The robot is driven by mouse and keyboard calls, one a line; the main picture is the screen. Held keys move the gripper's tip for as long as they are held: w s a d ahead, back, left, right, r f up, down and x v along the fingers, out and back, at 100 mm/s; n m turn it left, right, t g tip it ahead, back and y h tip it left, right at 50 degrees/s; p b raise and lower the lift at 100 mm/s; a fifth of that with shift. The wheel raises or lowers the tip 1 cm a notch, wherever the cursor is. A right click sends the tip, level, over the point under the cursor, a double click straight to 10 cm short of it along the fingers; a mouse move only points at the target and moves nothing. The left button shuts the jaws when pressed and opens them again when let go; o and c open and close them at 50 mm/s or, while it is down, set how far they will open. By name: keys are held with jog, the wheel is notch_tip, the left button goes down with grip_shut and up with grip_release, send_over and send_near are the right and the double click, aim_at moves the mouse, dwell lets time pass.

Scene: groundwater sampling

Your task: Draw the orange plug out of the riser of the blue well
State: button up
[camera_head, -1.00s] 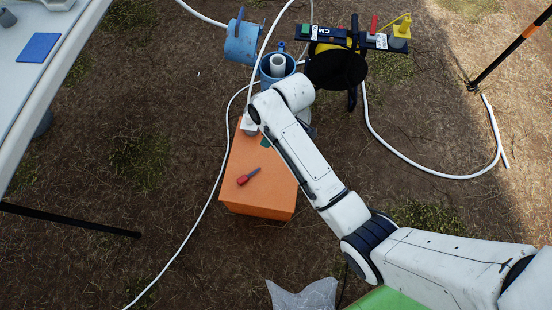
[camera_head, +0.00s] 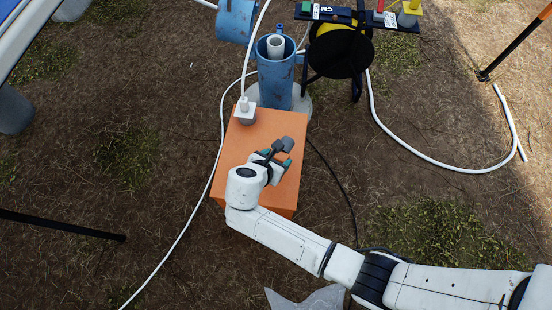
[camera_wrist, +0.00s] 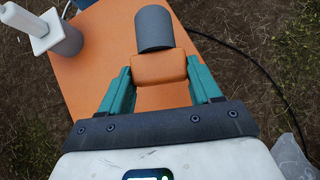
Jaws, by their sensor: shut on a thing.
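My gripper (camera_head: 274,157) is shut on the orange plug (camera_wrist: 160,69), its teal fingers on the two sides of the plug's orange body. A dark grey cylindrical part (camera_wrist: 154,29) sticks out beyond the fingertips. In the head view the gripper and plug are over the orange box, in front of the well and apart from it. The blue well (camera_head: 275,80) stands upright with its hinged lid (camera_head: 235,20) swung open to the left. The white riser (camera_head: 276,45) is inside it, with its open top showing and nothing in it that I can see.
The orange box (camera_head: 232,157) stands in front of the well. A white-and-grey fitting (camera_head: 244,112) with a white hose is on its far left corner. A black reel stand (camera_head: 340,52) is right of the well. White tubing (camera_head: 440,163) and a black cable lie on the ground.

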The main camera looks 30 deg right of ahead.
jog(key=shift+f+b, duration=3.15)
jog(key=shift+b, duration=0.7)
jog(key=shift+f, duration=0.1)
jog(key=o, duration=1)
jog(key=p+v, duration=0.5)
jog(key=v, duration=0.5)
jog(key=shift+s+a+r+p, duration=0.2)
jog(key=shift+a+r+p, duration=0.05)
jog(key=shift+p, duration=0.15)
